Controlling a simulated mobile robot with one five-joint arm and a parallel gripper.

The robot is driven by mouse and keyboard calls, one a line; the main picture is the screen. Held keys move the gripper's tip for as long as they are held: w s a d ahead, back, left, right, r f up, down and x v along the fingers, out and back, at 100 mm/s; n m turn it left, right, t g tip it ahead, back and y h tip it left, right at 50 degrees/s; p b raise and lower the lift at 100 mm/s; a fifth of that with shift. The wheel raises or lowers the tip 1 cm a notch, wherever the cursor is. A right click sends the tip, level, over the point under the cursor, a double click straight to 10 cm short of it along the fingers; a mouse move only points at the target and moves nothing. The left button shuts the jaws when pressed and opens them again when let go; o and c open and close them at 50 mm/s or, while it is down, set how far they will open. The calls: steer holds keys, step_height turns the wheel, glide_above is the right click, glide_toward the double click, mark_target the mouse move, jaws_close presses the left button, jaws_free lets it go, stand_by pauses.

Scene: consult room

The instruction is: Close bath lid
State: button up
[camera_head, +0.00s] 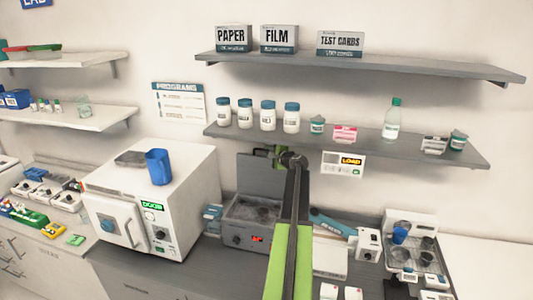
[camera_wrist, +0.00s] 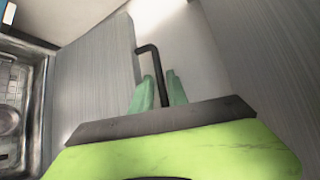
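The bath (camera_head: 250,212) is a grey box with a red display, on the counter in the middle of the head view. Its grey lid (camera_head: 258,172) stands raised at the back. In the wrist view the lid (camera_wrist: 90,75) is a grey panel with a bent black handle (camera_wrist: 152,58) at its edge. My gripper (camera_head: 291,158) is at the lid's right side, partly hidden by my arm in the head view. In the wrist view its green fingers (camera_wrist: 163,92) stand a little apart, one on each side of the handle, with narrow gaps showing. Part of the bath interior (camera_wrist: 15,100) shows at the left.
A white oven-like unit (camera_head: 150,205) with a blue cup (camera_head: 158,167) on top stands left of the bath. A grey shelf (camera_head: 350,146) with bottles hangs above. A rack with cups (camera_head: 412,240) and a white device (camera_head: 368,245) stand to the right.

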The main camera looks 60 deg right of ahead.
steer(key=shift+x, duration=0.85)
jaws_close()
stand_by(0.8)
